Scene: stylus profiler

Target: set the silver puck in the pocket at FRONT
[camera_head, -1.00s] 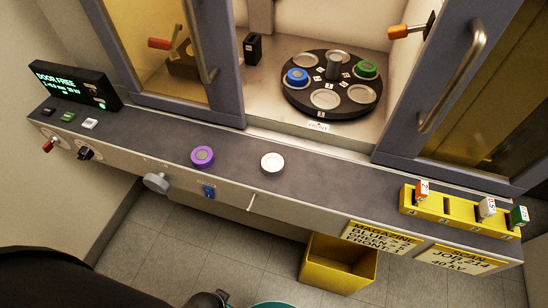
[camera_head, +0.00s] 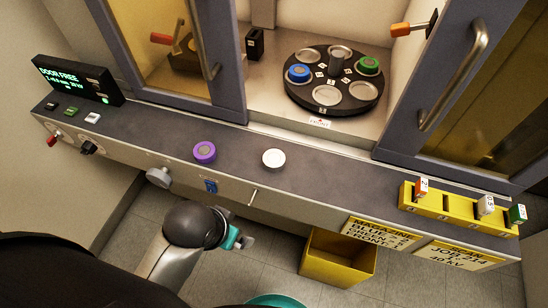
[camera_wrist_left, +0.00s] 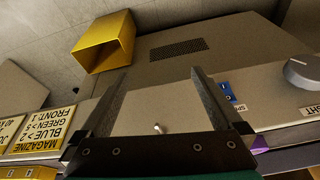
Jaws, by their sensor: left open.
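The silver puck (camera_head: 273,158) lies flat on the dark counter ledge, in front of the open doorway of the machine. The round black turntable (camera_head: 321,110) inside holds a blue puck (camera_head: 298,73) and a green puck (camera_head: 369,65). Its front pocket (camera_head: 326,94), near the FRONT label (camera_head: 319,122), is empty. My left gripper (camera_head: 247,243) is below and in front of the ledge, apart from the silver puck. In the left wrist view, its fingers (camera_wrist_left: 160,75) are spread with nothing between them. My right gripper is not in view.
A purple puck (camera_head: 204,152) sits left of the silver one. A yellow rack (camera_head: 460,208) with several tagged pieces stands at the ledge's right. A yellow bin (camera_head: 338,260) is on the floor. Door frames flank the opening; a knob (camera_head: 158,177) sticks out of the front panel.

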